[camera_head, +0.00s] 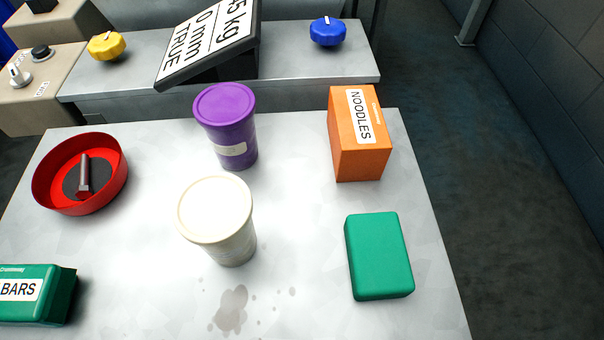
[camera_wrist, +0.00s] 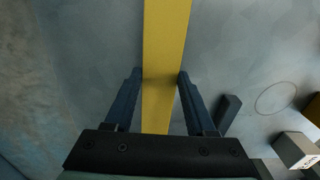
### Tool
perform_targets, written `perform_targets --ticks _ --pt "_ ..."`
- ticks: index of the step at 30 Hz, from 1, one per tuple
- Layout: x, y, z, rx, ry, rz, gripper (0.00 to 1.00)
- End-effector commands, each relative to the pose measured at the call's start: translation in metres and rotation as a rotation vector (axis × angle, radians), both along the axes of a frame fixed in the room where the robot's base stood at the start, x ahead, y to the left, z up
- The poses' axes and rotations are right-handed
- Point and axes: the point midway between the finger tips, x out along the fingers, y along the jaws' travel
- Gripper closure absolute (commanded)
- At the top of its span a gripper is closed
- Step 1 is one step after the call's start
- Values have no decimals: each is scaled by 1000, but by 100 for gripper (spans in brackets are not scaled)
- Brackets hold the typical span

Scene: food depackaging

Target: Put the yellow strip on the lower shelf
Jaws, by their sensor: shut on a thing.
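The yellow strip (camera_wrist: 166,50) is a long flat bar in the wrist view. It runs from the top edge down between the two fingers of my gripper (camera_wrist: 161,82). My gripper is shut on the strip, with one dark finger along each side. The strip's far end is cut off by the top of the wrist view. Neither the strip nor my gripper shows in the head view. I cannot make out a lower shelf in either view.
The head view shows a grey table (camera_head: 300,245) with a purple cup (camera_head: 228,125), a white cup (camera_head: 217,220), an orange noodles box (camera_head: 359,135), a green block (camera_head: 379,256), a red dish (camera_head: 80,173) and a green bars box (camera_head: 38,294). A dark block (camera_wrist: 229,113) lies right of my gripper.

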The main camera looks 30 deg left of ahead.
Motion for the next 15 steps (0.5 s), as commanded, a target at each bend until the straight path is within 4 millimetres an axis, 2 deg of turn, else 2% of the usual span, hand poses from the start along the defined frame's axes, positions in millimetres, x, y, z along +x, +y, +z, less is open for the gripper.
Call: perform_targets --ticks 8,9,13,15 --pt "1 0 -2 1 -2 0 100" --pt "0 0 -2 1 -1 0 41" --pt "0 0 -2 1 -1 0 17" --pt "0 0 -1 1 -1 0 14"
